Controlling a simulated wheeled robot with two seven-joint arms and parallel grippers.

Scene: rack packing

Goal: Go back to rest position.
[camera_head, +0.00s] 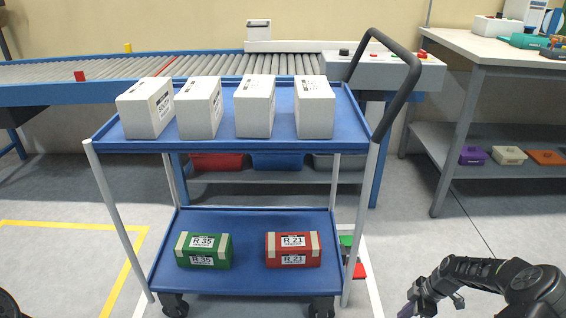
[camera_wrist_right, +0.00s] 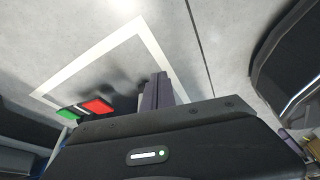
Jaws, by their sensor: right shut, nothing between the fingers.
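My right gripper (camera_head: 412,308) is at the lower right of the head view, over the floor to the right of the cart and apart from it. In the right wrist view its fingers (camera_wrist_right: 157,90) are together, with nothing between them. My left gripper is not in view; only a dark part of my left arm shows at the bottom left corner of the head view.
A blue two-shelf cart (camera_head: 255,262) holds several white boxes on top, and a green box (camera_head: 203,250) and a red box (camera_head: 292,249) below. A roller conveyor (camera_head: 40,72) stands behind. A workbench (camera_head: 490,52) stands at right. The floor before it is clear.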

